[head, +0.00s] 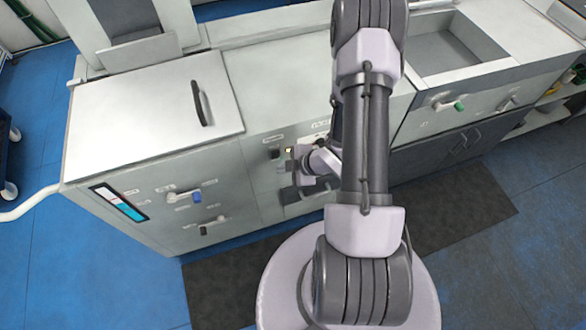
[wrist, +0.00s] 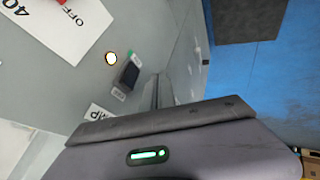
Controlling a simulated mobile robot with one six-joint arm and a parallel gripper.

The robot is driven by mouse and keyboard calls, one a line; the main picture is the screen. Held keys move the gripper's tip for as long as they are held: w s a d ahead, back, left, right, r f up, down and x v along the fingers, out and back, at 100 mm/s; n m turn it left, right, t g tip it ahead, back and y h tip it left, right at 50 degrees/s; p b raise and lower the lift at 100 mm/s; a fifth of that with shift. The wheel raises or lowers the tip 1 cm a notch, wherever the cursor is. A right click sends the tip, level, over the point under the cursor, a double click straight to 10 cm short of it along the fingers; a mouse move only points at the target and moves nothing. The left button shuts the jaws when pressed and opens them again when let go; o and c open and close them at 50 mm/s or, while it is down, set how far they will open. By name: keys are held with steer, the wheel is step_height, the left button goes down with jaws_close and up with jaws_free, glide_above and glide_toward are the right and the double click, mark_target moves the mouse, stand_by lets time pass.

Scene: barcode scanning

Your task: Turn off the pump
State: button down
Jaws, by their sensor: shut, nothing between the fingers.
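A small black switch (wrist: 130,73) sits on the grey front panel (wrist: 75,75) in the wrist view. A round lamp (wrist: 111,58) beside it glows yellow-white. A partly hidden label (wrist: 97,112) ending in "MP" is below the switch. The switch (head: 275,153) and the lamp (head: 288,150) also show in the head view, just left of my wrist. My gripper (wrist: 157,92) is shut and empty. Its tips are close to the panel, right of the switch in the wrist view; whether they touch the panel cannot be told.
A lidded cabinet section (head: 150,115) with blue and black handles is left, and a sink (head: 450,50) with a green-tipped handle right. A dark mat (head: 225,285) lies on the blue floor.

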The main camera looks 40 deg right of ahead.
mark_target(272, 155)
steer(key=w, duration=0.2)
steer(key=w+d+r, duration=0.1)
steer(key=shift+w+d, duration=0.1)
steer(key=shift+w, duration=0.2)
steer(key=shift+w+r+p, duration=0.2)
steer(key=shift+r+p, duration=0.2)
steer(key=shift+p, duration=0.75)
steer(key=shift+w+f+g, duration=0.15)
steer(key=shift+f+g, duration=0.15)
steer(key=shift+f, duration=0.05)
steer(key=shift+r+p, duration=0.65)
steer(key=shift+r, duration=0.15)
